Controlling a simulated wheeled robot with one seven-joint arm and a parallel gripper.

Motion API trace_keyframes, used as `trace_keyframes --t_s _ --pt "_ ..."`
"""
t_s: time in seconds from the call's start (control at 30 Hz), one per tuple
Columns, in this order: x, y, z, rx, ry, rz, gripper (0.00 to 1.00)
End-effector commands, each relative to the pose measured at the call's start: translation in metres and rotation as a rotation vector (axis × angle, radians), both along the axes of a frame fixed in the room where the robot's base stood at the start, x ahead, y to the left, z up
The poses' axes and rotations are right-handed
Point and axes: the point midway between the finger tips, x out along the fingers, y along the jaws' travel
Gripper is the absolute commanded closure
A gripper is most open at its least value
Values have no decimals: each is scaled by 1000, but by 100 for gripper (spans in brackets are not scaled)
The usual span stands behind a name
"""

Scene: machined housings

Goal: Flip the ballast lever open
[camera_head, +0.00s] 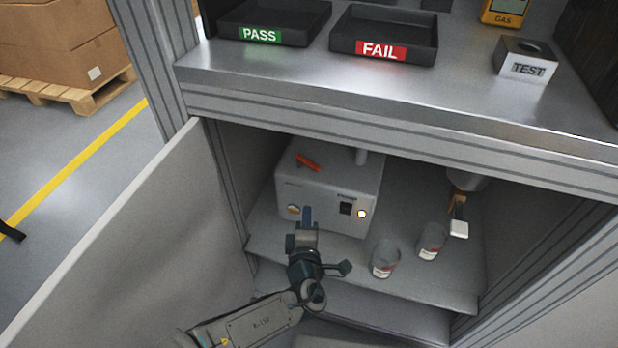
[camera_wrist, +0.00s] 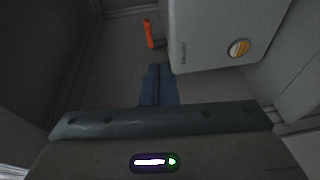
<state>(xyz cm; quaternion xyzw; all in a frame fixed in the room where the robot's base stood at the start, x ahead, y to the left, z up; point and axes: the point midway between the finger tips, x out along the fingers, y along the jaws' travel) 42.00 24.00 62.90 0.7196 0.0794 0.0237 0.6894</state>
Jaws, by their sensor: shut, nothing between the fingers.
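A grey boxy unit (camera_head: 322,205) stands on the lower shelf inside the open cabinet. In the head view a red lever (camera_head: 308,162) lies at an angle across its top, towards the left. In the wrist view a narrow orange-red piece (camera_wrist: 149,33) shows beyond the fingertips, left of the unit's body (camera_wrist: 205,35); I take it to be the same lever. My gripper (camera_head: 307,213) is shut and empty in front of the unit's face, between its round knob (camera_head: 294,210) and black switch. In the wrist view the shut fingertips (camera_wrist: 155,70) show apart from the lever.
Two small cans (camera_head: 385,259) stand on the shelf right of the unit. A hanging fitting with a white block (camera_head: 459,228) is further right. The worktop edge (camera_head: 390,118) overhangs the opening. The open door (camera_head: 135,240) is at left.

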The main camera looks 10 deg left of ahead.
Motion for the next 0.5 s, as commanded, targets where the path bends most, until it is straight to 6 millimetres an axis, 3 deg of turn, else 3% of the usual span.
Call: trace_keyframes --t_s 0.1,0.27,0.5 --pt "-6 15 6 -30 -68 64 100" --pt "1 22 9 -35 -88 82 100" --pt "43 30 9 -34 -87 79 100"
